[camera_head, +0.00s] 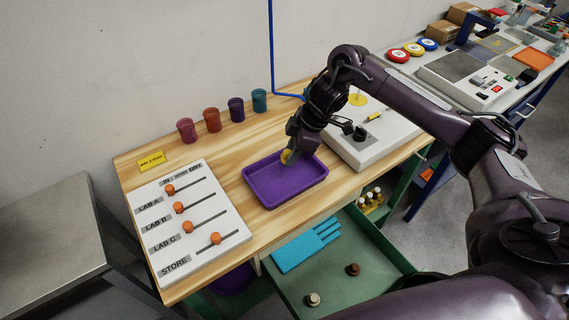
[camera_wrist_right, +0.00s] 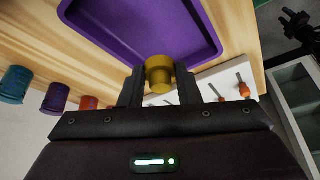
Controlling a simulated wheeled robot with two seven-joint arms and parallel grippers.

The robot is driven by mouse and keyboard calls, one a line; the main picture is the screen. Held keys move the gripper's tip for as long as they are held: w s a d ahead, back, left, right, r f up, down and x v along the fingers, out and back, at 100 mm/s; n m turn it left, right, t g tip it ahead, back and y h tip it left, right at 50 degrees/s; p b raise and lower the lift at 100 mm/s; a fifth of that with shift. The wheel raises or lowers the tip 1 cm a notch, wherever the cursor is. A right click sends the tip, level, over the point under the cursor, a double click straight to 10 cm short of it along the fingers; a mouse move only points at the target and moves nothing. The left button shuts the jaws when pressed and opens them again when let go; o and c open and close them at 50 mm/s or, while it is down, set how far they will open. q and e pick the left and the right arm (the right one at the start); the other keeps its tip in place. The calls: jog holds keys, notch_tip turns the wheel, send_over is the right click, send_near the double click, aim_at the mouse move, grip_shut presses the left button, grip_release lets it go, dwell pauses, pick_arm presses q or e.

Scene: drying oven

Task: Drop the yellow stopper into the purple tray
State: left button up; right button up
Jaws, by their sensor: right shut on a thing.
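The purple tray (camera_head: 262,193) lies on the wooden table, left of a white device, and it also shows in the right wrist view (camera_wrist_right: 135,45). My right gripper (camera_head: 288,157) is at the tray's far side in the head view. It is shut on the yellow stopper (camera_wrist_right: 159,73), which sits between the two fingers. The stopper also shows in the head view (camera_head: 286,156) near the tray's far rim. I cannot tell its exact height above the tray. The tray looks empty. My left gripper is not in view.
Several coloured cups (camera_head: 212,120) stand along the wall. A white slider board (camera_head: 205,235) lies on the left, a white device (camera_head: 375,145) on the right. An open green drawer (camera_head: 330,285) below holds a blue glove (camera_head: 300,250) and two small stoppers.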

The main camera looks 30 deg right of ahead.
jog(key=d, duration=0.1)
jog(key=n+b, duration=0.1)
jog(key=b, duration=0.6)
send_over(295, 179)
notch_tip(295, 179, down, 6)
jog(key=shift+f, duration=0.25)
jog(key=shift+r+p, duration=0.1)
jog(key=shift+p, duration=0.2)
jog(key=o, duration=1)
